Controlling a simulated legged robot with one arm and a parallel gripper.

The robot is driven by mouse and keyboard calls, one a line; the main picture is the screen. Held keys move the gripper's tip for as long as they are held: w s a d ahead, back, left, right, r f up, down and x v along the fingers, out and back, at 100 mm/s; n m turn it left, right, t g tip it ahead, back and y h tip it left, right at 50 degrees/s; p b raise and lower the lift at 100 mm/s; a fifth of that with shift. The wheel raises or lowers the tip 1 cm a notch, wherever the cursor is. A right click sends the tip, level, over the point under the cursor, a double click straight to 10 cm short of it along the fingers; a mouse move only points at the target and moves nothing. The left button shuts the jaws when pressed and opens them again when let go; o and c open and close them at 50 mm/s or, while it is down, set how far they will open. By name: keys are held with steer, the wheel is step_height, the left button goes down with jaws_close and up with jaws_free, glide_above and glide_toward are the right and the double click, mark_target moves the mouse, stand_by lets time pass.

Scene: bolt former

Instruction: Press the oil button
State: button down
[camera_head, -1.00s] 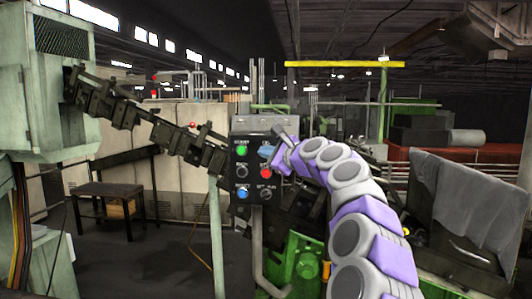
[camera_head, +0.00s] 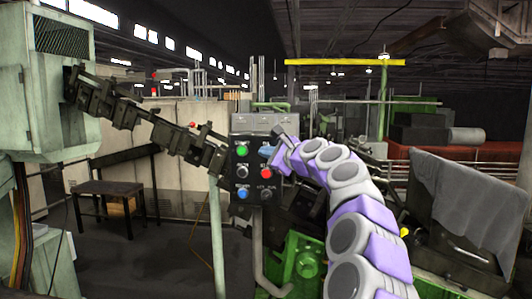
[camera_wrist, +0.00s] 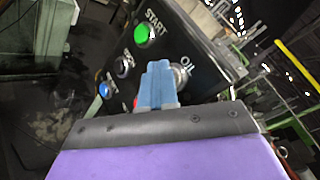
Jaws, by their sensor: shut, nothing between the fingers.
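The black control panel (camera_head: 254,182) stands near the middle of the head view and fills the upper part of the wrist view. The oil button (camera_wrist: 181,76), a round metallic knob under the "OIL" label, shows just right of my gripper's tip in the wrist view. In the head view it is hidden by my gripper (camera_head: 266,151). My gripper's blue fingers (camera_wrist: 158,68) are shut and empty, pointing at the panel beside the button. I cannot tell whether they touch it.
A green start button (camera_wrist: 143,33) is to the left of my fingers. A red button (camera_head: 266,172) sits just below my gripper, with a blue button (camera_head: 243,194) lower left. A slanted dark machine rail (camera_head: 150,125) reaches the panel from the left.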

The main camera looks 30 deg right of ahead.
steer(key=shift+s, duration=0.1)
stand_by(0.6)
steer(key=shift+s+a, duration=0.3)
steer(key=shift+s, duration=0.35)
steer(key=shift+w+f, duration=0.1)
steer(key=s+a, duration=0.2)
steer(key=s, duration=0.1)
steer(key=s+a, duration=0.1)
steer(key=shift+s, duration=0.15)
stand_by(0.7)
